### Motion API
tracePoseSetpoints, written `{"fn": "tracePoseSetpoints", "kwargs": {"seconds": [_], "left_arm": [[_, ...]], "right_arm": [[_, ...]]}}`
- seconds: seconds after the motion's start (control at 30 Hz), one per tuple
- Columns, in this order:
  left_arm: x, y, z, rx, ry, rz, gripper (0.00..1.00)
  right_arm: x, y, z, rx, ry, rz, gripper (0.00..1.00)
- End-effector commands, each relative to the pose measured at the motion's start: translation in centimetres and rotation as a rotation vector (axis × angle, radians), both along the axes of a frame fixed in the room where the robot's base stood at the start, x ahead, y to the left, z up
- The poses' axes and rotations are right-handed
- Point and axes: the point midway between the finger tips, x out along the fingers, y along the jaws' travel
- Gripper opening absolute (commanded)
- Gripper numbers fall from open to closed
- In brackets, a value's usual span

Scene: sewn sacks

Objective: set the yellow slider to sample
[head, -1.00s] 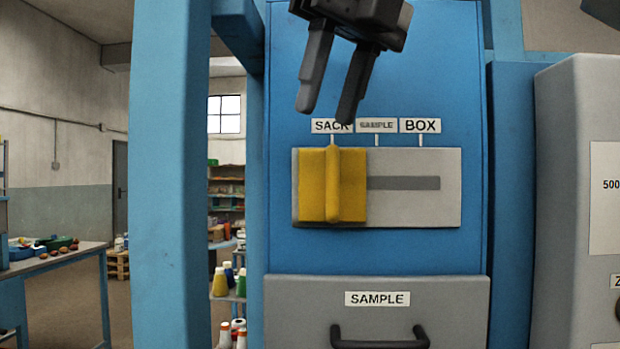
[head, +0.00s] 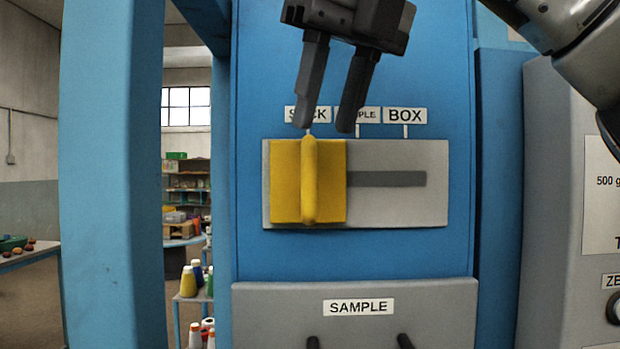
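The yellow slider (head: 328,183), a block with a raised upright ridge, sits at the left end of a grey plate (head: 400,212) with a dark horizontal slot. Its ridge lines up with the SACK mark. The SAMPLE label (head: 372,115) is the middle one, partly covered by a finger, and the BOX label (head: 405,116) is to its right. My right gripper (head: 325,124) is open and empty, fingers pointing down. Its tips overlap the SACK and SAMPLE labels, just above the slider in the picture; I see no contact. My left gripper is not in view.
A grey drawer front (head: 450,305) labelled SAMPLE is below the plate. A blue post (head: 115,180) stands at left. A grey unit (head: 560,200) with a knob stands at right, with part of an arm above it. The blue panel around the plate is clear.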

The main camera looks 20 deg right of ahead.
Motion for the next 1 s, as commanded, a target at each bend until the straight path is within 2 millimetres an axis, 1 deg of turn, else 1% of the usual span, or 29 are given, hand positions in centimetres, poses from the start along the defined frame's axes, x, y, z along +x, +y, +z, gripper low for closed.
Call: {"fn": "tracePoseSetpoints", "kwargs": {"seconds": [0.03,0.2,0.4,0.57,0.83,0.87,0.9,0.97,1.0], "left_arm": [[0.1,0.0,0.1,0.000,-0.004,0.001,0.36],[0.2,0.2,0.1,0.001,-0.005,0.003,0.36],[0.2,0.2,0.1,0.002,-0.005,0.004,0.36],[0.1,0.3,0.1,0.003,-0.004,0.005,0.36],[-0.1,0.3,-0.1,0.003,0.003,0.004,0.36],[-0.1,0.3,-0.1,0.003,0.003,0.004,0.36],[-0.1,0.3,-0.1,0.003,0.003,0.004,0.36],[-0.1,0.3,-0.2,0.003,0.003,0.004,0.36],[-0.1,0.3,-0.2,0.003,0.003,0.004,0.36]], "right_arm": [[0.5,0.1,-1.2,0.001,0.005,0.005,0.36],[1.7,0.6,-4.3,0.000,0.004,0.003,0.36],[2.6,0.9,-6.7,0.001,0.002,0.002,0.36],[2.9,1.0,-7.4,0.002,-0.001,-0.001,0.36],[2.9,1.0,-7.5,0.002,-0.002,-0.001,0.36],[2.9,1.0,-7.5,0.002,-0.002,-0.001,0.31],[2.9,1.0,-7.5,0.002,-0.002,-0.001,0.19],[2.9,1.0,-7.5,0.001,-0.001,0.000,0.03],[2.9,1.0,-7.5,0.001,-0.001,0.000,0.00]]}}
